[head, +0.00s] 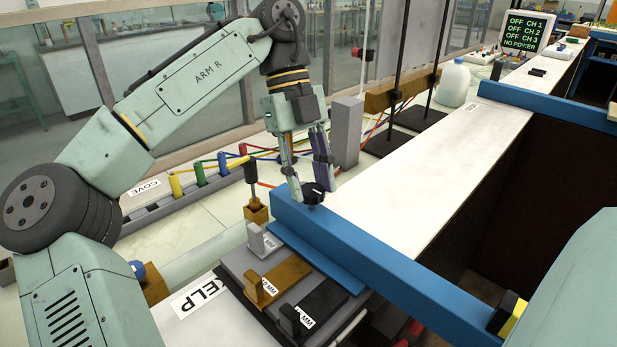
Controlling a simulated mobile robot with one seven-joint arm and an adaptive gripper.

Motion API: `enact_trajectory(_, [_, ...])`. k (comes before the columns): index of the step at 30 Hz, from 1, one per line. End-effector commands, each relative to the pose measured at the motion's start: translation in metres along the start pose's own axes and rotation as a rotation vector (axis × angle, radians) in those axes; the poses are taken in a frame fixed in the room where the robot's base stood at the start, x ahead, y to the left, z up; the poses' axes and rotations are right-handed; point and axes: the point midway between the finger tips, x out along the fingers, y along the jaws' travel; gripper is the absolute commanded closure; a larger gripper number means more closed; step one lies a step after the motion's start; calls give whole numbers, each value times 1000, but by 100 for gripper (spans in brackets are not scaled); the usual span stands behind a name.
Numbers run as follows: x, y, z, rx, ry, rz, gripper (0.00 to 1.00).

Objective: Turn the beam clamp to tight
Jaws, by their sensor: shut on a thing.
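The beam clamp's black knob (313,195) sits on top of the blue beam (385,255), near its left end. My gripper (311,188) points down over it, with one finger on each side of the knob, and is shut on it. The fingers partly hide the knob. I cannot read any tight or loose marking on the clamp from here.
Gauge blocks (283,275) with labels stand in front of the beam. Coloured posts with cables (198,173) are at the left, and a grey block (346,132) stands close behind my gripper. A white jug (454,84) and a screen (526,32) are further back.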

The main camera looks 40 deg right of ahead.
Motion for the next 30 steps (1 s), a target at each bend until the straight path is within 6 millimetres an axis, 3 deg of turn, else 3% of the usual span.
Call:
enact_trajectory(19, [2, 0, -1, 55, 3, 25, 94])
enact_trajectory(20, [2, 0, -1, 55, 3, 25, 66])
enact_trajectory(30, [1, 0, 0, 52, 1, 23, 46])
